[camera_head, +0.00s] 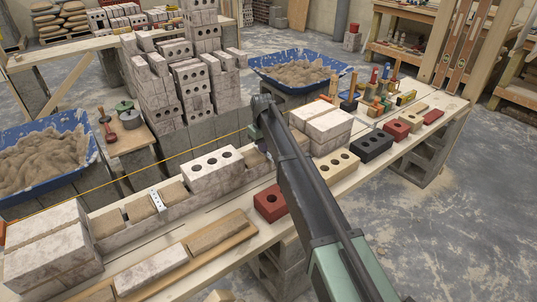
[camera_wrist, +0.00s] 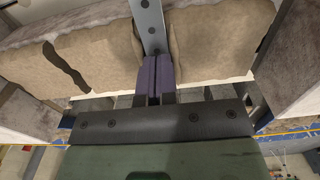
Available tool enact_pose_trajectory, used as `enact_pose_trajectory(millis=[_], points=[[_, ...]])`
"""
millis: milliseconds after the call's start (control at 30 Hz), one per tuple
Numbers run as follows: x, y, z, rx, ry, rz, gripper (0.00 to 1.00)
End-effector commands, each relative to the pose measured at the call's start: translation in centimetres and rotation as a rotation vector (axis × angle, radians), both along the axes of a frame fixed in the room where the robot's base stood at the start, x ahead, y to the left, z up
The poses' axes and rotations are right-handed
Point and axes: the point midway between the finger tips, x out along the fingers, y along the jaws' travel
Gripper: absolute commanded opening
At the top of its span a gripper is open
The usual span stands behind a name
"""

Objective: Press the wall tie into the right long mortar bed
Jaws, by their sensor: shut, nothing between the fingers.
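In the wrist view a grey metal wall tie with holes (camera_wrist: 149,22) lies across a tan mortar bed (camera_wrist: 215,45), which shows on both sides of it. How deep the tie sits is hard to tell. My gripper (camera_wrist: 160,72) is shut and empty, its purple fingertips at the near end of the tie; whether they touch it is unclear. In the head view my gripper (camera_head: 262,146) is mostly behind my arm, which hides the mortar there. Another pale tie with holes (camera_head: 157,200) lies across the left mortar bed (camera_head: 175,193).
A cored white brick (camera_head: 212,170) stands on the wall between the left bed and my gripper. Stacked white blocks (camera_head: 52,249) are at the left end. A red brick (camera_head: 270,203) is on the plank beside my arm. A yellow string line (camera_head: 115,182) runs behind the wall.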

Motion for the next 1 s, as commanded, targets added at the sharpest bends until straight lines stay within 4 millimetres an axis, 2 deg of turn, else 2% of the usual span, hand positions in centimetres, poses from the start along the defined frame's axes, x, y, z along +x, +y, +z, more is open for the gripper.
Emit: enact_pose_trajectory(millis=[167, 900, 1000], points=[[0.0, 0.0, 0.8, 0.000, 0.000, 0.000, 0.00], [0.0, 0.0, 8.7, 0.000, 0.000, 0.000, 0.00], [0.0, 0.0, 9.2, 0.000, 0.000, 0.000, 0.00]])
